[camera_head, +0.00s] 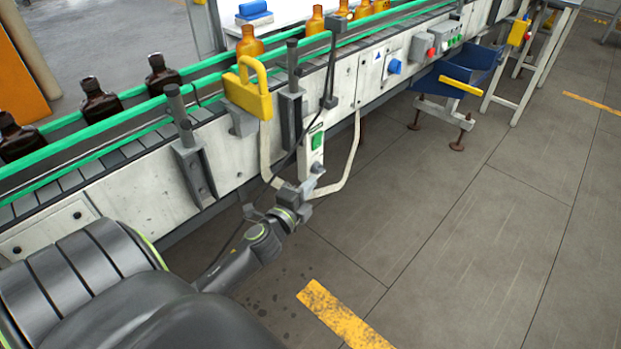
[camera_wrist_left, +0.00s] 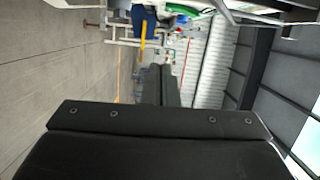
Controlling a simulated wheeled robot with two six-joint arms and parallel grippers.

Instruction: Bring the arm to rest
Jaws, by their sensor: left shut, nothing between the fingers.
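My left arm reaches in from the lower left of the head view, with its left gripper (camera_head: 308,184) beside the front of the conveyor, in front of the control box with a green button (camera_head: 317,142). In the left wrist view the dark fingers (camera_wrist_left: 160,84) are together and hold nothing. The fingertips are small in the head view, and I cannot tell there whether they touch the bent white bar (camera_head: 345,172). My right gripper is not in view.
The conveyor (camera_head: 230,145) has green rails and carries dark bottles (camera_head: 98,100) and amber bottles (camera_head: 250,42). A yellow bracket (camera_head: 247,92) and grey posts stick out from its side. The grey floor (camera_head: 450,220) is open.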

